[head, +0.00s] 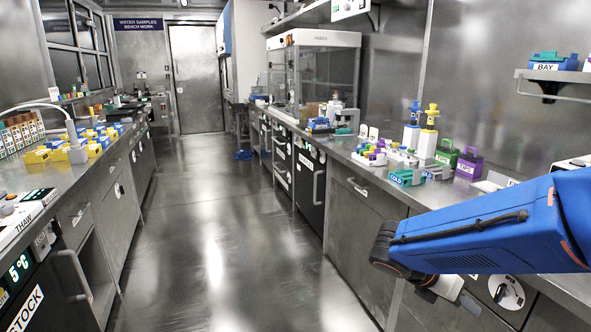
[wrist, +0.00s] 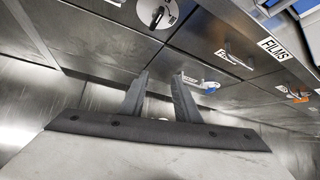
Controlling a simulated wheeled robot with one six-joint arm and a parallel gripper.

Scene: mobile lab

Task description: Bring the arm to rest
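My gripper (wrist: 160,82) shows in the wrist view. Its two dark fingers stand apart with nothing held between them. Beyond the fingertips are steel cabinet fronts and floor, and I see no contact with them. In the head view my blue arm (head: 490,228) reaches in from the right, bent at a dark joint in front of the right-hand cabinets. The fingers cannot be made out in that view.
The right bench (head: 340,150) carries bottles, coloured carriers and racks near my arm. The left bench (head: 95,165) holds yellow and blue blocks. The aisle floor (head: 205,225) between them is clear.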

